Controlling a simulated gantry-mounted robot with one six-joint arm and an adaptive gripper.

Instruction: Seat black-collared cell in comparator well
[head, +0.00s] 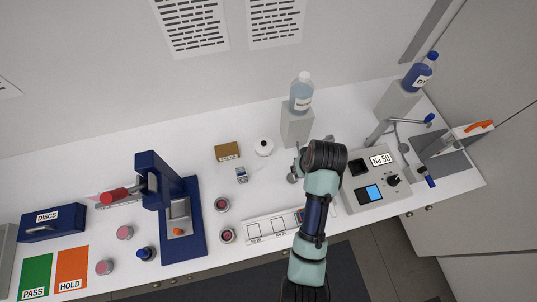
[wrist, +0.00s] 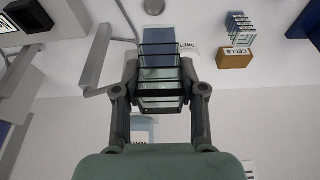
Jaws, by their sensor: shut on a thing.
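My gripper (wrist: 160,82) is shut on a clear, blue-tinted cell (wrist: 160,62) in the wrist view. Dark bands cross the cell between the two fingers, and its upper part shows blue. In the head view my gripper (head: 296,172) is left of the comparator, above the bench, and my arm hides most of the held cell. The comparator (head: 376,198) is a grey box with a "No 50" label, a blue screen and a knob. Its dark square well (head: 359,167) looks empty. The well also shows at the upper left of the wrist view (wrist: 28,15), apart from the cell.
A bottle on a grey block (head: 296,127) stands behind my gripper. A metal arm (head: 378,132) rises behind the comparator. A brown CELLS box (head: 228,151) and a white strip (head: 268,228) lie to the left. A blue press (head: 182,218) stands farther left.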

